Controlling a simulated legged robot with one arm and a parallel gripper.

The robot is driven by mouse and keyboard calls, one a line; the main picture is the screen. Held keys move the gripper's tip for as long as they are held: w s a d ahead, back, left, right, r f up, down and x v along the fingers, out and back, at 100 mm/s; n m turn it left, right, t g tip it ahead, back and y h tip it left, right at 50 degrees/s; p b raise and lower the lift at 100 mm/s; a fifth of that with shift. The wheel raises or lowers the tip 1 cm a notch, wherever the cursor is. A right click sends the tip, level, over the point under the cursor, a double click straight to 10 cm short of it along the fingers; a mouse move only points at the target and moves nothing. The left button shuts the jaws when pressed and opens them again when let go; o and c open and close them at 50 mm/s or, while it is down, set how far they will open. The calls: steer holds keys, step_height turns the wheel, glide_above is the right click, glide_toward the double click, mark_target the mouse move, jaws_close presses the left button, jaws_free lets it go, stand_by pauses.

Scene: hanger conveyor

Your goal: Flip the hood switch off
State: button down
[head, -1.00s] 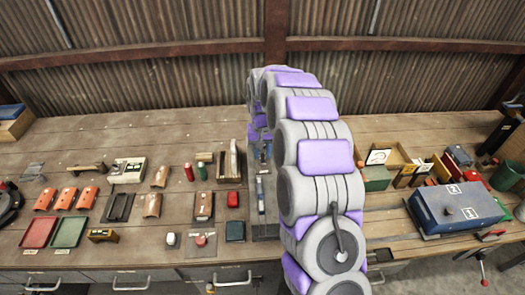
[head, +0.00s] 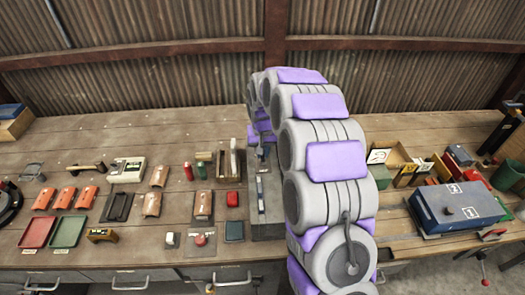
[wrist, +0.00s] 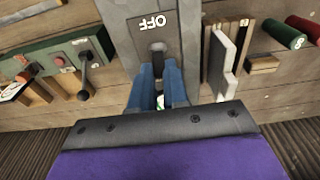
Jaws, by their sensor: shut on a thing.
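The hood switch is a dark lever (wrist: 157,48) on a grey metal plate (wrist: 122,12) with a white OFF label (wrist: 147,22) beside it. My gripper (wrist: 159,72), with blue fingers, is shut on the lever, which runs down between the fingertips. The lever's far end is hidden by the fingers. In the head view the grey base (head: 268,222) stands on the bench, partly hidden by my arm.
Wooden and white boards (wrist: 226,60) stand close beside the plate. A green box (wrist: 62,55) with a button and black lever lies on the other side. Red and green cylinders (head: 188,171) stand nearby. A blue case (head: 455,205) sits right of my arm.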

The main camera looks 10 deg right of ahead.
mark_target(263, 160)
steer(key=t, duration=0.1)
steer(key=s+t+b, duration=0.2)
steer(key=shift+s+a+f+t, duration=0.15)
steer(key=shift+f+t, duration=0.1)
steer(key=shift+t, duration=0.15)
steer(key=shift+s+a+f+t+h+b, duration=0.1)
steer(key=shift+s+f+t+h+b, duration=0.15)
steer(key=shift+t+b, duration=0.55)
steer(key=shift+s+d+t+h+b, duration=0.15)
steer(key=shift+s+t+b, duration=0.25)
steer(key=shift+t+b, duration=0.4)
steer(key=shift+s+a+f+t+h+b, duration=0.2)
steer(key=shift+s+t+b, duration=0.1)
steer(key=shift+t+b, duration=0.45)
steer(key=shift+r, duration=0.1)
steer(key=c, duration=1.1)
jaws_free()
steer(key=shift+t, duration=0.25)
steer(key=shift+r, duration=0.1)
steer(key=shift+s+a+r, duration=0.1)
steer(key=shift+s+r, duration=0.25)
steer(key=b+v, duration=0.2)
steer(key=v, duration=1.4)
steer(key=shift+r, duration=0.1)
